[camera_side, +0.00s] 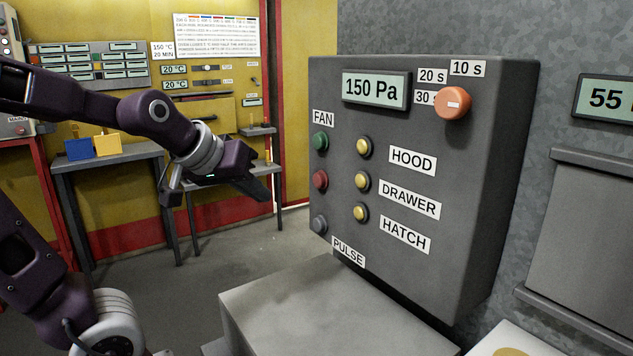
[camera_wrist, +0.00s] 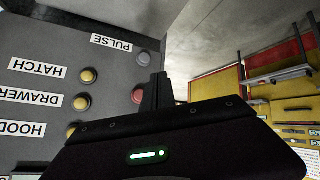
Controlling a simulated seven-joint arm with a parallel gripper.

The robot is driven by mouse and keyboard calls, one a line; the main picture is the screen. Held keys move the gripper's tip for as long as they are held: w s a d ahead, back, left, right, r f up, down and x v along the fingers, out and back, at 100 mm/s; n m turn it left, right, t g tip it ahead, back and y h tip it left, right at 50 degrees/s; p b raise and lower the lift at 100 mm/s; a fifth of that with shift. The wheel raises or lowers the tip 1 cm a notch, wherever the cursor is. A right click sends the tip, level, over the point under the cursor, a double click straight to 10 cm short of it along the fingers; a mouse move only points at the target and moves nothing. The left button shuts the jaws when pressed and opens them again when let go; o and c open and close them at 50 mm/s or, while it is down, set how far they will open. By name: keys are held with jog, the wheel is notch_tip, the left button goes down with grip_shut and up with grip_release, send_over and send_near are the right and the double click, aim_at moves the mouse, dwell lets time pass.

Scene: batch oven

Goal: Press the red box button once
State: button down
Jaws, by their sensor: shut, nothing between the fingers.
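The red button (camera_side: 320,180) is on the left part of the grey control box (camera_side: 440,265), below the green button (camera_side: 320,142) and above a grey button (camera_side: 319,223). It also shows in the wrist view (camera_wrist: 138,94), partly hidden behind my fingers. My gripper (camera_side: 268,184) is shut and empty. It stands to the left of the box in the side view, at about the red button's height, with a visible gap between them. In the wrist view my fingertips (camera_wrist: 158,79) appear just right of the red button.
Several yellow buttons (camera_side: 362,181), labelled HOOD, DRAWER and HATCH, sit right of the red one. An orange knob (camera_side: 453,102) and a display reading 150 Pa (camera_side: 375,90) are above. A grey block (camera_side: 320,305) stands below the box. Tables stand behind my arm.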

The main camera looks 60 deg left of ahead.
jog(key=w, duration=0.8)
jog(key=shift+w, duration=0.35)
jog(key=shift+w, duration=0.1)
dwell(1.6)
jog(key=shift+w, duration=0.35)
jog(key=shift+w, duration=0.4)
dwell(0.5)
dwell(0.3)
jog(key=shift+s, duration=0.85)
jog(key=s, duration=0.5)
